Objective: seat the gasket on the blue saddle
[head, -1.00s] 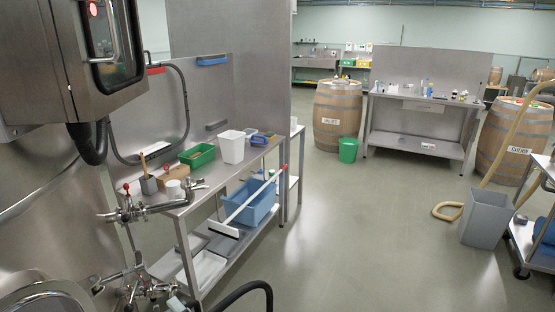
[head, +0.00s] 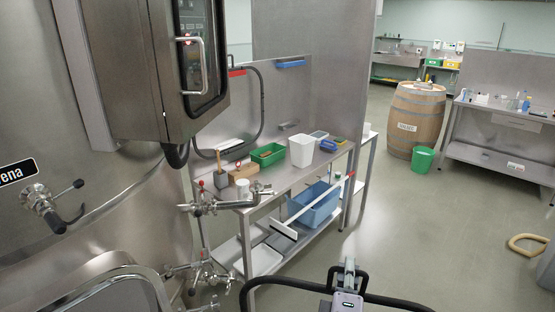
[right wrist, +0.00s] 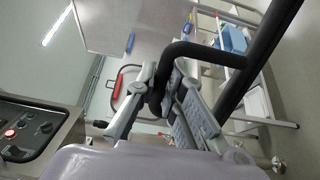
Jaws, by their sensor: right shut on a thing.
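The gasket (head: 292,284) is a large black loop at the bottom of the head view; much of it lies below the frame. My right gripper (head: 347,290) is shut on it. In the right wrist view the black gasket (right wrist: 185,50) passes between the fingers of my gripper (right wrist: 165,92). The blue saddle (head: 290,64) is a small bar on the steel back panel above the bench, well apart from the gasket and bare. It also shows in the right wrist view (right wrist: 130,42). My left gripper is not in view.
A red saddle (head: 237,73) with a dark loop at it is left of the blue one; a grey saddle (head: 288,125) is lower. The bench (head: 285,182) holds a green bin (head: 267,154) and a white bin (head: 301,150). A steel cabinet (head: 130,70) juts out at left.

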